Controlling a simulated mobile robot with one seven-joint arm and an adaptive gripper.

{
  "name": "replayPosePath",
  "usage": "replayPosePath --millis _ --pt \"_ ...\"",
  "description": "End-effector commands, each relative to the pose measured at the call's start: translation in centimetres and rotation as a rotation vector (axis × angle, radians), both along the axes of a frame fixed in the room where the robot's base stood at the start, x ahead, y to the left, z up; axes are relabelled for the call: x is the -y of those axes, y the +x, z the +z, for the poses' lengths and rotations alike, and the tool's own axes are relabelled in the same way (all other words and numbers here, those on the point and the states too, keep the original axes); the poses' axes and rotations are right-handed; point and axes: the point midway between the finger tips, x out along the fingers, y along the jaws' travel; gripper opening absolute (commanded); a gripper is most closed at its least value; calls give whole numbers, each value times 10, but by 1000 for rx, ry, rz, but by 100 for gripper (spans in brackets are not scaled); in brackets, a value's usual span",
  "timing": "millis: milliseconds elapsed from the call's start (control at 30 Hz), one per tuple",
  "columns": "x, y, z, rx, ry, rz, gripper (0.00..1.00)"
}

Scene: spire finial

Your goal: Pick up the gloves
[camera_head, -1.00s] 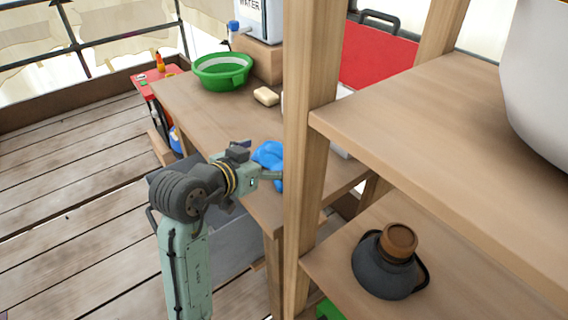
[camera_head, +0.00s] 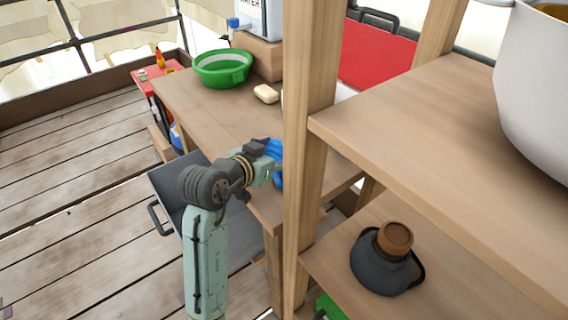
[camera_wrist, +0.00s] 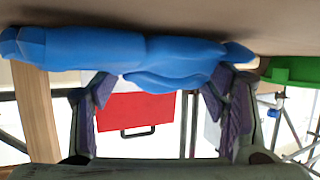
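The blue gloves (camera_head: 277,178) lie on the wooden counter beside the shelf post, mostly hidden behind my gripper in the head view. In the wrist view, which looks upside down, the gloves (camera_wrist: 130,50) stretch across the top against the counter surface. My gripper (camera_wrist: 158,95) is open, with its two purple-padded fingers apart on either side of the gloves' middle part. The gloves seem to lie at or just beyond the fingertips; I cannot tell whether they touch. Nothing is held.
A green basin (camera_head: 222,69) and a soap bar (camera_head: 266,94) sit farther back on the counter (camera_head: 200,105). The shelf post (camera_head: 309,150) stands close right of my gripper. A dark kettle (camera_head: 384,265) is on the lower shelf. A grey open drawer (camera_head: 172,185) lies beside my arm.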

Motion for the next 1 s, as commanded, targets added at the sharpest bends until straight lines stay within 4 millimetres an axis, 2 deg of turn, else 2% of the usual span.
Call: replayPosePath --millis 67,500,833,1000 --pt "0 0 0 0 0 0 60" --pt "0 0 0 0 0 -1 31" --pt "1 0 4 0 1 -3 31" --pt "1 0 23 4 5 -3 31"
